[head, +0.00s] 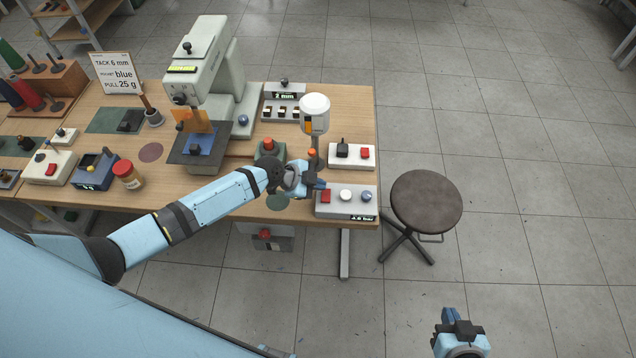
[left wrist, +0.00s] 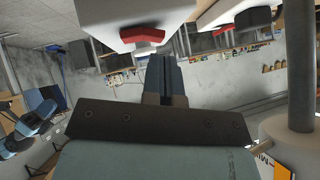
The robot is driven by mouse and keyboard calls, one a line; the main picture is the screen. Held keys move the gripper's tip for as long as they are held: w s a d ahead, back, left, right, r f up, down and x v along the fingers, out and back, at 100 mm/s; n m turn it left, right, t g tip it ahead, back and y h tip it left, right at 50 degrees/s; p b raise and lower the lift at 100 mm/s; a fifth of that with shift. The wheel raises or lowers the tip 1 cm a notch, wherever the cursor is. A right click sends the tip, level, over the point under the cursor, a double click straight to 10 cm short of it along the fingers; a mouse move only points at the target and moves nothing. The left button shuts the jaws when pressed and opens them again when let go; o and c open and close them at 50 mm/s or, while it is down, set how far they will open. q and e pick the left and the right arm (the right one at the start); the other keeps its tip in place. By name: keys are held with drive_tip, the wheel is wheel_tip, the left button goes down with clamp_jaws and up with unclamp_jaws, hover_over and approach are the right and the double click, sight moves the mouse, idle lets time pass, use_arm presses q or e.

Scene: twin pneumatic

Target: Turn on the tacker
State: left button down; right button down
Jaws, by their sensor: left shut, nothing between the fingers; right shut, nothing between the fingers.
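The pale grey-green sewing-type machine (head: 205,75), which looks like the tacker, stands on the bench, with blue fabric (head: 199,143) under its head. A control box (head: 345,214) at the bench's front right corner carries a red switch (head: 326,196), a white knob and a blue knob. My left gripper (head: 320,186) is shut and empty, beside that switch; contact cannot be told. In the left wrist view its fingers (left wrist: 163,75) are closed just below a red switch (left wrist: 143,35) on a pale box. My right gripper (head: 459,318) is shut and empty over the floor.
A second box (head: 366,164) with a black lever and red switch sits behind. A white-capped post (head: 315,105) stands close to my left gripper. A round stool (head: 427,200) is right of the bench. A sign (head: 117,72) stands at the back left.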

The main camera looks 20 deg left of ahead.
use_arm(q)
drive_tip(key=shift+w+a+f, duration=0.1)
drive_tip(key=shift+w+f, duration=0.2)
drive_tip(key=shift+f, duration=0.4)
drive_tip(key=b, duration=0.1)
drive_tip(key=f+b, duration=0.1)
drive_tip(key=shift+w+f+g+b, duration=0.15)
drive_tip(key=shift+w+g+b, duration=0.15)
drive_tip(key=shift+g, duration=0.1)
drive_tip(key=shift+n, duration=0.3)
drive_tip(key=shift+s+r, duration=0.1)
drive_tip(key=shift+r, duration=0.15)
drive_tip(key=shift+s, duration=0.1)
